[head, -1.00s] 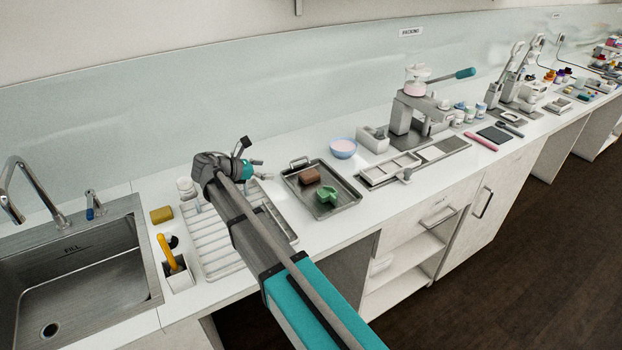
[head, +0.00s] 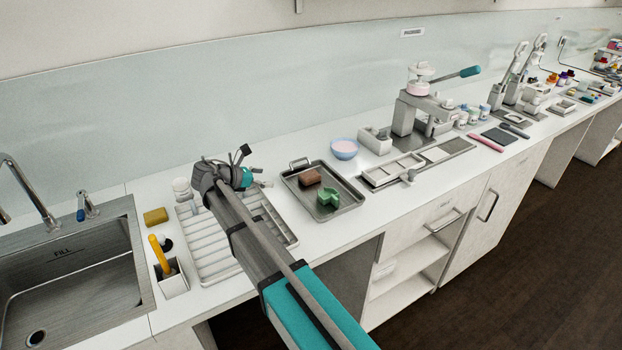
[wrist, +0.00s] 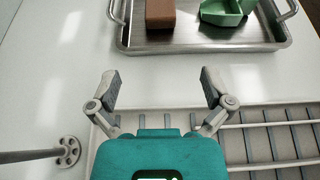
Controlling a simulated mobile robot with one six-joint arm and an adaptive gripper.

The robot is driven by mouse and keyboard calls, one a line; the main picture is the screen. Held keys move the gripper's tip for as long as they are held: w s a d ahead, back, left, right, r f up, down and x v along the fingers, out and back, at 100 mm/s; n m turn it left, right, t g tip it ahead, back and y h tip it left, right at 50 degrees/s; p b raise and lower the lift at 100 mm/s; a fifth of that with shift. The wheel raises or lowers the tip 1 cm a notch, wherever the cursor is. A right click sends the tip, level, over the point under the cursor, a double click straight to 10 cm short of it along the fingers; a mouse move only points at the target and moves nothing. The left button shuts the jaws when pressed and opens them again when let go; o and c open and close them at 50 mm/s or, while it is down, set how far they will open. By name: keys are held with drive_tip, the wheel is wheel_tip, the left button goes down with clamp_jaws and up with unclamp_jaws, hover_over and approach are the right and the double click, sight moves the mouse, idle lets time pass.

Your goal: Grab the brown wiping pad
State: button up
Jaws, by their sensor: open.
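The brown wiping pad (head: 309,177) is a small block lying in a metal tray (head: 345,207) on the counter. It also shows at the top of the wrist view (wrist: 160,14), cut by the frame edge. A green piece (head: 328,196) lies in the tray to its right. My gripper (head: 254,168) is open and empty, to the left of the tray. In the wrist view my gripper (wrist: 159,88) has its fingers spread over bare counter, short of the tray's near wall, with the pad ahead between their lines.
A white drying rack (head: 222,262) lies under my arm. A yellow sponge (head: 156,216), a brush holder (head: 172,282) and a steel sink (head: 80,275) are at the left. A blue bowl (head: 344,148) and a press (head: 405,115) stand right of the tray.

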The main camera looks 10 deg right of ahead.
drive_tip(key=b, duration=0.3)
approach(301, 178)
drive_tip(key=x, duration=0.3)
drive_tip(key=shift+d+f, duration=0.1)
drive_tip(key=shift+d, duration=0.25)
drive_tip(key=shift+w+d+f, duration=0.15)
drive_tip(key=shift+d, duration=0.5)
drive_tip(key=shift+f+b+x, duration=0.15)
drive_tip(key=shift+b+x, duration=0.4)
drive_tip(key=shift+x, duration=0.4)
drive_tip(key=shift+f+b+x, duration=0.15)
drive_tip(key=shift+b+x, duration=0.35)
drive_tip(key=shift+x, duration=0.5)
drive_tip(key=shift+w+d+f, duration=0.1)
drive_tip(key=shift+w+d, duration=0.1)
drive_tip(key=shift+d, duration=0.25)
drive_tip(key=c, duration=0.7)
